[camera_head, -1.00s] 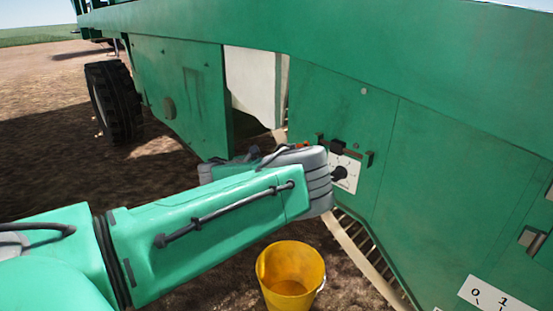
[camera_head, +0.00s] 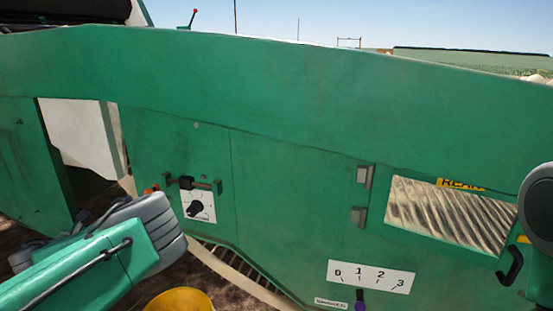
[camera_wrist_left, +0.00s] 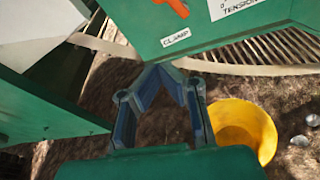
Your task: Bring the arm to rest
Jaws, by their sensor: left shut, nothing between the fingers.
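My left arm (camera_head: 100,255) comes in at the lower left of the head view, beside the green machine. Its fingers are hidden there behind the grey wrist. In the left wrist view my left gripper (camera_wrist_left: 167,70) is shut and empty, its blue-grey fingers meeting at the tips. It hangs over the bare soil, below a green panel edge with a CLAMP label (camera_wrist_left: 176,37). An orange lever (camera_wrist_left: 174,7) shows on that panel above the gripper. My right gripper is not in view.
The green machine side (camera_head: 290,190) fills the head view, with a black knob (camera_head: 195,208) and a 0-to-3 scale plate (camera_head: 371,278). A yellow bucket (camera_wrist_left: 243,128) stands on the ground right of the gripper in the wrist view. Slatted bars (camera_head: 235,268) run below the panel.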

